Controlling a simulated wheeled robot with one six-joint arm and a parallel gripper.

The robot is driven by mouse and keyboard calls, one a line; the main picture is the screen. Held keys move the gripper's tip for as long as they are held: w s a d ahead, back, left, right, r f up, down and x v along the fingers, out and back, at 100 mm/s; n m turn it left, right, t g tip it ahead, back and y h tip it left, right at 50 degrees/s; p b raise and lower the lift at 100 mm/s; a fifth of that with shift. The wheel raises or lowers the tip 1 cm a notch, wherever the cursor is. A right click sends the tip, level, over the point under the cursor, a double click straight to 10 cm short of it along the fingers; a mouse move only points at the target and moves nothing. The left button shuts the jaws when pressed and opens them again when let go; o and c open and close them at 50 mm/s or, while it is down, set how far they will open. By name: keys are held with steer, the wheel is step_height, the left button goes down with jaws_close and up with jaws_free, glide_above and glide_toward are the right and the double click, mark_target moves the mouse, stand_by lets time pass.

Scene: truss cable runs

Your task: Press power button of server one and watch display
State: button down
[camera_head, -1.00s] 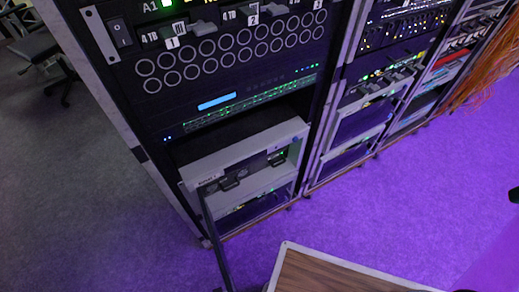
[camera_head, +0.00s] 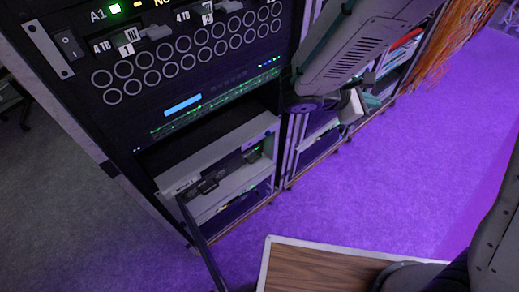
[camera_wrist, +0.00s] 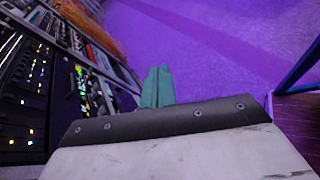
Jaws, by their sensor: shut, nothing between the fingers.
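The rack in the head view holds a black unit marked A1 (camera_head: 97,15), with a lit green lamp and a rocker switch (camera_head: 69,44) at its left end. A small lit blue display (camera_head: 183,105) sits below its rows of round holes. A grey server unit (camera_head: 236,146) with dark handles stands lower in the rack; its label is too small to read. I cannot tell which is server one, and no power button is clearly identifiable. My gripper (camera_wrist: 157,87) shows teal fingers in the wrist view, shut and empty, pointing over purple floor, apart from the racks.
More racks with lit panels (camera_wrist: 85,88) run along the left of the wrist view. Orange cables (camera_head: 440,45) hang at the far right rack. A wood-topped surface (camera_head: 310,270) with a pale rim is at the bottom. The purple floor (camera_head: 400,160) between is clear.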

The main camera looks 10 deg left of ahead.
steer(key=a+f+n+t+y, duration=0.5)
steer(key=a+f+n+t, duration=0.3)
steer(key=a+f+n, duration=0.65)
steer(key=s+a+f+n+y, duration=0.4)
steer(key=a+f, duration=0.2)
steer(key=f, duration=0.2)
steer(key=s+a+f+n+y, duration=0.4)
steer(key=a+f, duration=0.3)
steer(key=f, duration=0.2)
steer(key=shift+t+y, duration=0.3)
steer(key=shift+w, duration=0.1)
steer(key=w+a, duration=0.5)
steer(key=a, duration=0.1)
steer(key=shift+w+a, duration=0.25)
steer(key=shift+w, duration=0.05)
steer(key=shift+w+a, duration=0.3)
steer(key=shift+a, duration=0.05)
